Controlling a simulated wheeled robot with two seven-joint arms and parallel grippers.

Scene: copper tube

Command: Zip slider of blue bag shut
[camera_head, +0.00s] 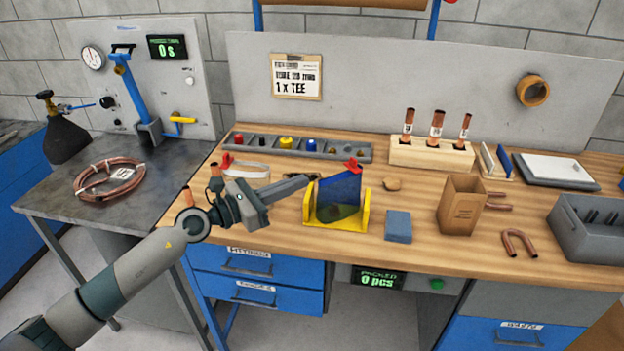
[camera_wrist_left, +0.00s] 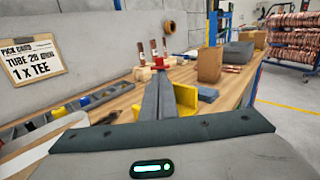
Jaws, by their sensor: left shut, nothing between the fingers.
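The blue bag (camera_head: 338,197) stands upright in a yellow holder (camera_head: 363,212) on the wooden bench, with something greenish low inside it. A red piece, apparently the zip slider (camera_head: 353,164), sits at the bag's top right corner. A red piece also shows just past my fingertips in the left wrist view (camera_wrist_left: 159,63). My left gripper (camera_head: 311,178) is shut and empty, its fingertips by the upper left edge of the bag; I cannot tell whether they touch it. In the left wrist view the fingers hide most of the bag. My right gripper is not in view.
A grey parts tray (camera_head: 350,151) and a wooden block with copper tubes (camera_head: 432,153) stand behind. A blue block (camera_head: 398,226), a cardboard box (camera_head: 461,204) and a grey bin (camera_head: 588,228) lie to the right.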

